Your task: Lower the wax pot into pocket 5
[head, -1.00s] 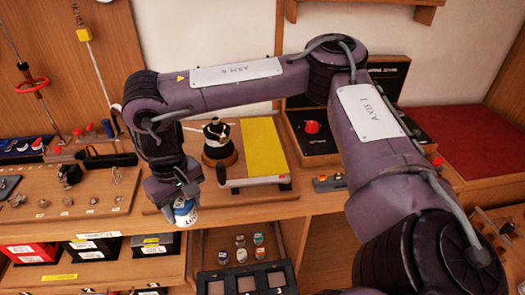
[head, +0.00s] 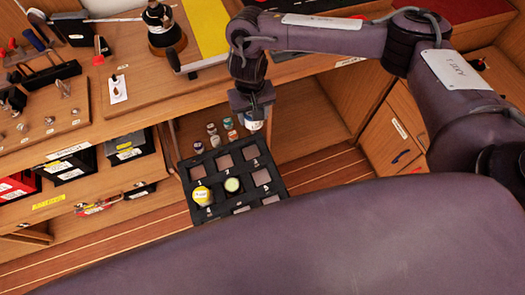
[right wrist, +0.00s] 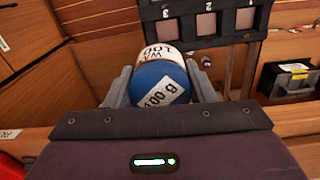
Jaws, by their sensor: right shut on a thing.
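The wax pot (right wrist: 160,85), with a blue end and a white label reading 100 g, sits between the fingers of my right gripper (right wrist: 160,88) in the right wrist view. In the head view my right gripper (head: 253,108) holds the pot (head: 254,124) above the floor side of the bench, beyond the far right corner of the black pocket tray (head: 217,213). The tray has numbered square pockets. The digits are too small to settle which is pocket 5. My left gripper is out of view.
Several small jars (head: 214,136) stand behind the tray. Labelled black bins (head: 127,146) and a red bin (head: 15,185) are at left. A large purple link of mine covers the bottom.

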